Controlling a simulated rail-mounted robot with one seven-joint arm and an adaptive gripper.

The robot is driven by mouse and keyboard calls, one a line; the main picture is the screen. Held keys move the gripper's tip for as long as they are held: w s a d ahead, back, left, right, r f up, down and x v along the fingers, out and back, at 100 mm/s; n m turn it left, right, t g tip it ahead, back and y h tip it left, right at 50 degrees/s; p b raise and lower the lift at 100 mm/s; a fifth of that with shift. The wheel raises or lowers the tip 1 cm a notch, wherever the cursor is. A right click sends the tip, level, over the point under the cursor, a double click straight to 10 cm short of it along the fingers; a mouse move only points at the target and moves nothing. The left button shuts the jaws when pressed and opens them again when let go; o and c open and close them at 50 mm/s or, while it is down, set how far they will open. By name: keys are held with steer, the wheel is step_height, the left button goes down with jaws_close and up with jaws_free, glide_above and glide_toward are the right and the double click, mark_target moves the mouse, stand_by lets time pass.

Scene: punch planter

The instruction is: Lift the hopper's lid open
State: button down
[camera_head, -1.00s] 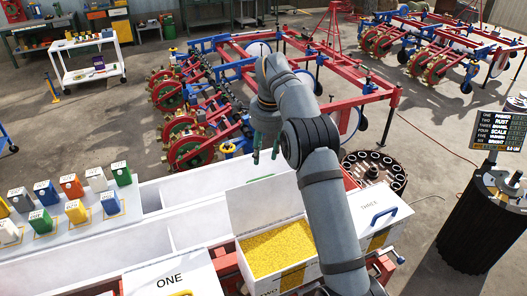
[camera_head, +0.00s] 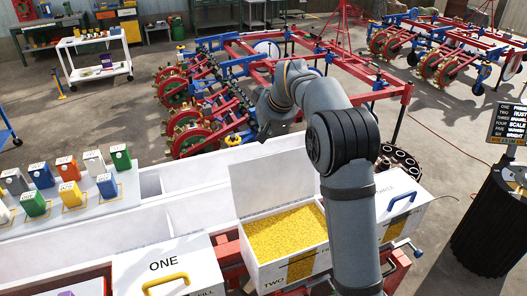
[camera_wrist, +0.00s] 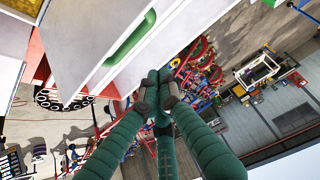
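Hopper TWO (camera_head: 262,285) is a white box filled with yellow grain (camera_head: 290,235). Its white lid (camera_head: 272,182) stands raised at the back edge of the box, tilted open. In the wrist view a green handle (camera_wrist: 130,38) is on a white panel, which looks like the outer face of that lid. My gripper (camera_wrist: 160,90) has green fingers with dark tips drawn close together, with nothing visible between them. They are beside the handle, not around it. In the head view my gripper (camera_head: 263,132) is behind and above the raised lid, its tips hard to see.
Hopper ONE (camera_head: 168,268), shut with a yellow handle, is on the left. Hopper THREE (camera_head: 403,205), shut with a blue handle, is on the right, partly behind my arm. Several coloured containers (camera_head: 68,194) stand at the left. Red and blue planter frames fill the floor behind.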

step_height(320, 180, down, 6)
steer(key=p, duration=0.2)
steer(key=shift+w+a+f+p, duration=0.15)
steer(key=shift+w+f+p, duration=0.05)
steer(key=shift+w+p, duration=0.15)
steer(key=shift+s, duration=0.15)
